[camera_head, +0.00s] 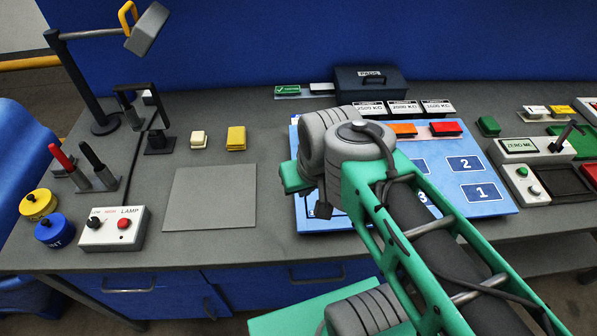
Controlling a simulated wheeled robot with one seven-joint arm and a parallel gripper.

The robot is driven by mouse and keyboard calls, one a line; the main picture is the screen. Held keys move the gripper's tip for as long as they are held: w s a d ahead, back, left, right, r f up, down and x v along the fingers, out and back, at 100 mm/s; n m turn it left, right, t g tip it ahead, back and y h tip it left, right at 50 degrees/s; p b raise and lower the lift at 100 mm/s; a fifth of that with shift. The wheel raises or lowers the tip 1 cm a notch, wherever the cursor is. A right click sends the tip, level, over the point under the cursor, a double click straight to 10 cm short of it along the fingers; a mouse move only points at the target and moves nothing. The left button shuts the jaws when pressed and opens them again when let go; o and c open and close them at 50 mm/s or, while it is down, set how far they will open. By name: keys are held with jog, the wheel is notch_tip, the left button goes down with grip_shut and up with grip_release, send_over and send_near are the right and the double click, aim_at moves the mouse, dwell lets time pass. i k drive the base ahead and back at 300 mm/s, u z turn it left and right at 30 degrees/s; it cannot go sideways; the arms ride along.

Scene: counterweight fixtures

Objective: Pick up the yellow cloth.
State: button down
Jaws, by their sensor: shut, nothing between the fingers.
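A small yellow folded piece (236,138), which looks like the yellow cloth, lies on the grey bench left of the middle, behind a flat grey square. Nothing touches it. My arm reaches in from the lower right, and its grey joint is to the right of the yellow piece, over the blue board's left part. My gripper's fingers do not show; the arm's own links hide that end or it is out of sight.
A cream block (198,139) lies just left of the yellow piece. The grey square plate (211,198) in front is bare. The blue numbered board (484,209) lies right. A lamp switch box (112,229) sits front left.

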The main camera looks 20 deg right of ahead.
aim_at(236, 141)
jog(key=k, duration=1)
jog(key=u, duration=1.7)
jog(key=i, duration=1.3)
jog(key=z, duration=2.15)
jog(key=i, duration=0.5)
